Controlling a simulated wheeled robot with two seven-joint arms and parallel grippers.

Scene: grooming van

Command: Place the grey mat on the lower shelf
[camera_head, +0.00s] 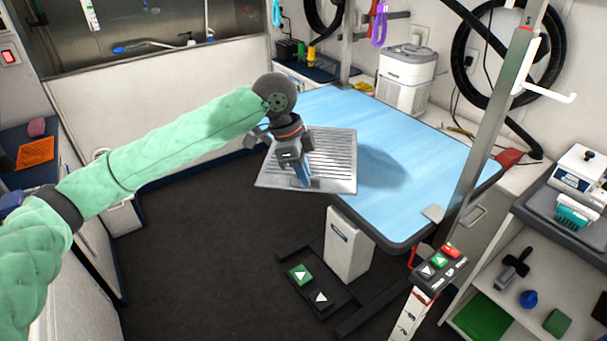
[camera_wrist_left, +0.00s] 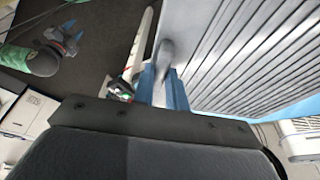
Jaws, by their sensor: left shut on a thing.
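The grey mat (camera_head: 335,165) is a flat rectangular panel with ridged slats, held over the near left edge of the blue grooming table. My left gripper (camera_head: 304,182) is shut on its near edge. In the left wrist view the blue fingers (camera_wrist_left: 163,90) pinch the rim of the mat (camera_wrist_left: 235,50). The lower shelf (camera_head: 543,278) is in the white unit at the lower right, well apart from the mat. My right gripper (camera_wrist_left: 64,38) shows small at the upper left of the left wrist view, its fingers apart and empty; the head view does not show it.
The blue table (camera_head: 420,160) has a metal post (camera_head: 490,115) at its right. A black brush (camera_head: 512,266), a blue item (camera_head: 528,298) and green items (camera_head: 557,322) occupy the shelf. A control box (camera_head: 437,268) stands before it. The dark floor at left is clear.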

